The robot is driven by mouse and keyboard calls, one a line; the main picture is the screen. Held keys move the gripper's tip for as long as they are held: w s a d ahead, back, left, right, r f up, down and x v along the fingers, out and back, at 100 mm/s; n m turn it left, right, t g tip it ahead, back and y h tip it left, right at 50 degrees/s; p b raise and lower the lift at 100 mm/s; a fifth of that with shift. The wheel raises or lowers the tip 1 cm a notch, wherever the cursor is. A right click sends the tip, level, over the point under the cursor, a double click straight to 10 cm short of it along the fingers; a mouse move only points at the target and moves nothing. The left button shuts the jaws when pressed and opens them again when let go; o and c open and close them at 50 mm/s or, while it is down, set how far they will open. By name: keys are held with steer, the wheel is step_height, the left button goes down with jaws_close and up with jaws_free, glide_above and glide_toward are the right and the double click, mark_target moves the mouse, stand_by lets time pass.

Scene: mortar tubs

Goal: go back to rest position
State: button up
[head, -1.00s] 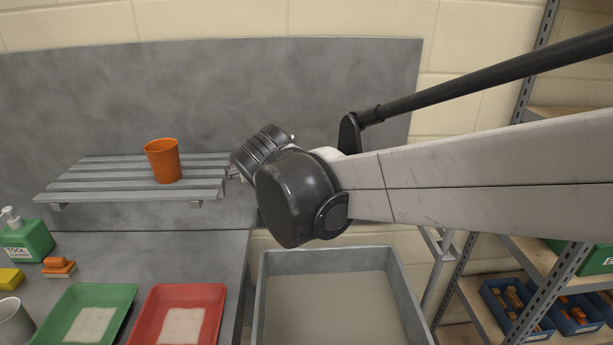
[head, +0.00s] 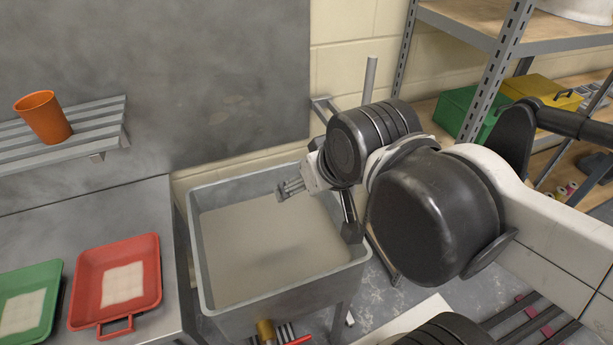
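My arm is folded at the right and comes in from the right edge. The orange cup (head: 43,117) stands upright on the slatted shelf (head: 95,122), well left of my gripper and apart from it.
A red tray (head: 88,273) and a green tray (head: 48,285) lie on the grey bench (head: 110,213) at the left. A metal rack (head: 490,80) with a green box (head: 462,112) and a yellow box (head: 540,88) stands at the back right. The wall above the tub is clear.

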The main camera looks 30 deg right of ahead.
steer(key=shift+f, duration=0.1)
step_height(320, 180, down, 28)
steer(key=b, duration=2.8)
steer(key=shift+f+b, duration=0.25)
steer(key=shift+b, duration=0.15)
